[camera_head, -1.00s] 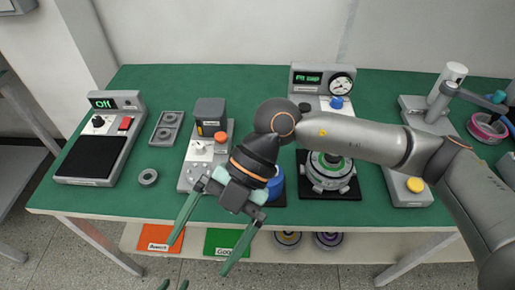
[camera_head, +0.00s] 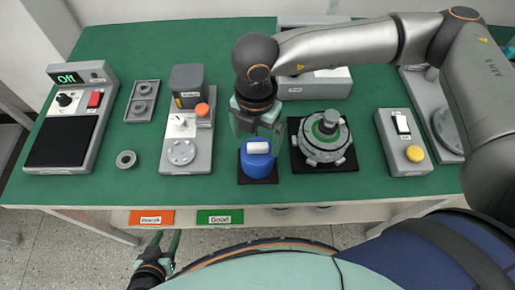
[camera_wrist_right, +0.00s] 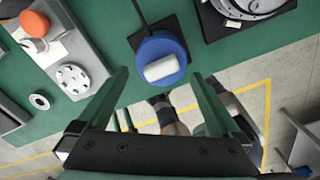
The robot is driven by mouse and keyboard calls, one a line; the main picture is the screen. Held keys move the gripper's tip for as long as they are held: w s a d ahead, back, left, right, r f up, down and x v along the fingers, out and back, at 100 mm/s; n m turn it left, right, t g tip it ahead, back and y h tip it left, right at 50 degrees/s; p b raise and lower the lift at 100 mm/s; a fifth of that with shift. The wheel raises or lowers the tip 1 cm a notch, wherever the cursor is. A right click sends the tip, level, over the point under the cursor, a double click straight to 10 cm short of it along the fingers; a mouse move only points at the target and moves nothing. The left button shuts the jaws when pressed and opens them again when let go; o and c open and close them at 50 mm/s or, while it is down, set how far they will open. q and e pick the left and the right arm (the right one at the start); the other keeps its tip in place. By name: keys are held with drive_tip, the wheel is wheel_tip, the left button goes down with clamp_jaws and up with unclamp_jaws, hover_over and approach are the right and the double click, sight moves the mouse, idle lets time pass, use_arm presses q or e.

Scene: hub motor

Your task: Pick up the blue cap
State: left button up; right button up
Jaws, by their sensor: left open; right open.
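The blue cap (camera_head: 256,165), a round piece with a white handle block on top, sits on a small black pad near the table's front edge. It also shows in the right wrist view (camera_wrist_right: 174,46). My right gripper (camera_head: 259,130) is open and empty, pointing down above the cap. In the right wrist view its fingers (camera_wrist_right: 160,76) are spread, with the cap ahead of and between the tips, apart from them. My left gripper (camera_head: 165,240) is open at the bottom left, below and in front of the table, away from the cap.
A round grey motor part (camera_head: 325,148) on a black mat stands right of the cap. A grey press fixture (camera_head: 187,165) stands left, a small ring (camera_head: 126,159) beyond it. A switch box (camera_head: 404,160) stands at the right. Clear green table (camera_head: 225,170) lies between fixture and cap.

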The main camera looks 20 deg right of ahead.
sight(257, 146)
wheel_tip(257, 146, down, 4)
drive_tip(key=shift+s+f+p, duration=0.1)
drive_tip(key=shift+f+p, duration=0.1)
drive_tip(key=shift+p, duration=0.25)
drive_tip(key=shift+f, duration=0.55)
drive_tip(key=shift+r, duration=0.1)
drive_tip(key=c, duration=1.1)
